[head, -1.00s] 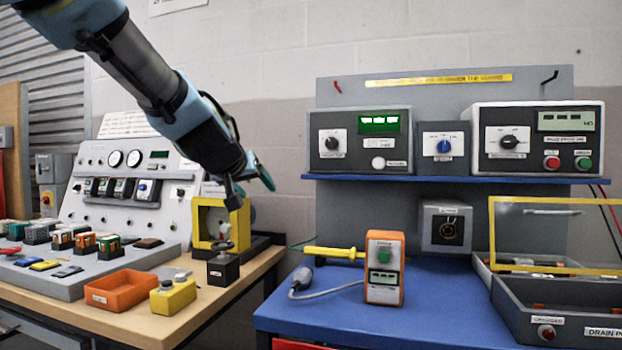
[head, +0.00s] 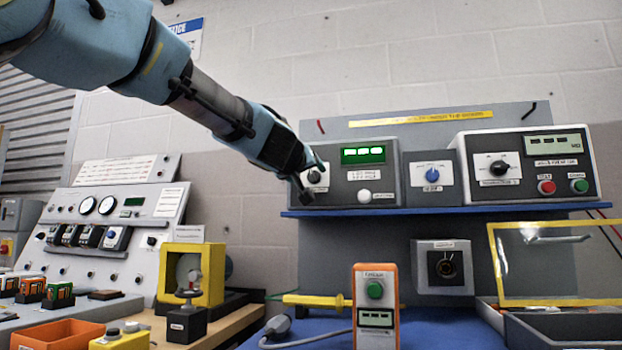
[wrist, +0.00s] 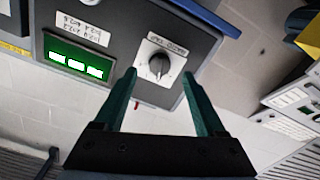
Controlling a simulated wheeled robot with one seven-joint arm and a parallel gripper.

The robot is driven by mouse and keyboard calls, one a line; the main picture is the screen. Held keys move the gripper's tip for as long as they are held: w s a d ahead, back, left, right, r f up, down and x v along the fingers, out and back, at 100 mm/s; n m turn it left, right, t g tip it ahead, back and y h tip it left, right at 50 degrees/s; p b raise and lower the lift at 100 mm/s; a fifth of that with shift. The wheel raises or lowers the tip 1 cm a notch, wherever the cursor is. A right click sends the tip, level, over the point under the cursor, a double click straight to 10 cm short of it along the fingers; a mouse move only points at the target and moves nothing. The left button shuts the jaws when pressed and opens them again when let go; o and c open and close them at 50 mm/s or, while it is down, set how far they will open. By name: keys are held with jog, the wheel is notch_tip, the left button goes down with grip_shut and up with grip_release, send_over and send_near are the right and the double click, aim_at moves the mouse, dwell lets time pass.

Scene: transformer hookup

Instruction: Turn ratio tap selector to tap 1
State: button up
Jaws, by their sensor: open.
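A dark selector knob (wrist: 158,66) on a white square plate shows in the wrist view, on the face of a grey instrument box with a lit green display (wrist: 77,64). In the head view the box (head: 376,185) stands at the left of the blue shelf, its knob (head: 315,176) partly hidden by my gripper (head: 309,180). In the wrist view my gripper (wrist: 160,74) is open and empty. Its teal fingers lie either side of the knob in the picture; contact cannot be told. The plate's small lettering is unreadable.
A box with a blue knob (head: 432,175) and a larger meter box (head: 525,167) with red and green buttons stand to the right on the blue shelf (head: 470,205). Below are an orange handheld unit (head: 375,310) and a yellow-framed clear guard (head: 560,265).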

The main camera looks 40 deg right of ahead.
aim_at(312, 177)
jog(key=shift+x, duration=2.15)
jog(key=shift+s, duration=0.1)
grip_shut()
